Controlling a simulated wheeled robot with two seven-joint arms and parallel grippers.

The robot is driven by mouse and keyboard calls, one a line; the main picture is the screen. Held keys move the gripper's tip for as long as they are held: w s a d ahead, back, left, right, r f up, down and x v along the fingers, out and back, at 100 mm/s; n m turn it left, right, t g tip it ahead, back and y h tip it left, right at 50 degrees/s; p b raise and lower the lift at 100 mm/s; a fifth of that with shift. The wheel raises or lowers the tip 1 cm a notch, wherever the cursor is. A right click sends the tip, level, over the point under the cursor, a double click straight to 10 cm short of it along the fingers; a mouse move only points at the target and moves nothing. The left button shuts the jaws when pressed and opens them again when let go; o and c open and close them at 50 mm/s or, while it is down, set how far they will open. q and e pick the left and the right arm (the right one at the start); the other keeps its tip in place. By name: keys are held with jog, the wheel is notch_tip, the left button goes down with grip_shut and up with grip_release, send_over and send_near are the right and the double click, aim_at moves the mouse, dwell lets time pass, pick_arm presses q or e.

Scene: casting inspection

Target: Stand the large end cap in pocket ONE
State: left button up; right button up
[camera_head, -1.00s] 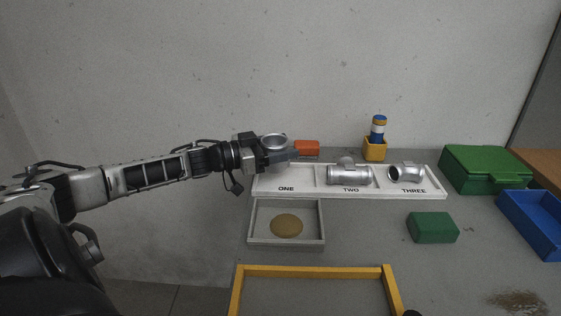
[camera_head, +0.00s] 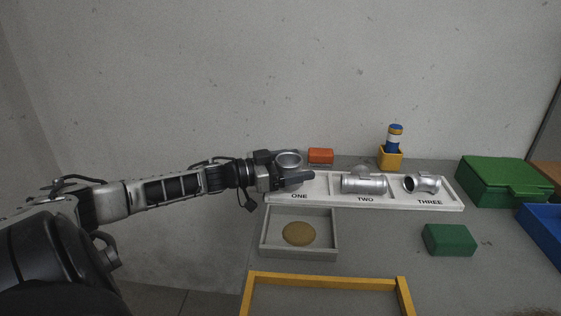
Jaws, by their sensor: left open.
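A silver tee-shaped pipe casting (camera_head: 363,185) lies in pocket TWO. A silver elbow casting (camera_head: 424,183) lies in pocket THREE. My right gripper is not in view.
A grey tray (camera_head: 265,240) with a tan disc (camera_head: 298,233) sits in front of pocket ONE. A yellow frame (camera_head: 330,281) is nearer. Behind are an orange block (camera_head: 320,156) and yellow holder (camera_head: 390,160). Green block (camera_head: 450,240), green box (camera_head: 500,180) and blue bin (camera_head: 543,225) stand right.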

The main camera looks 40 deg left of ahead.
pick_arm(q)
jog(key=p+v, duration=0.4)
jog(key=v, duration=0.8)
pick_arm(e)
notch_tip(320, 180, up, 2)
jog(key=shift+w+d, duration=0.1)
pick_arm(q)
jog(key=shift+w, duration=0.1)
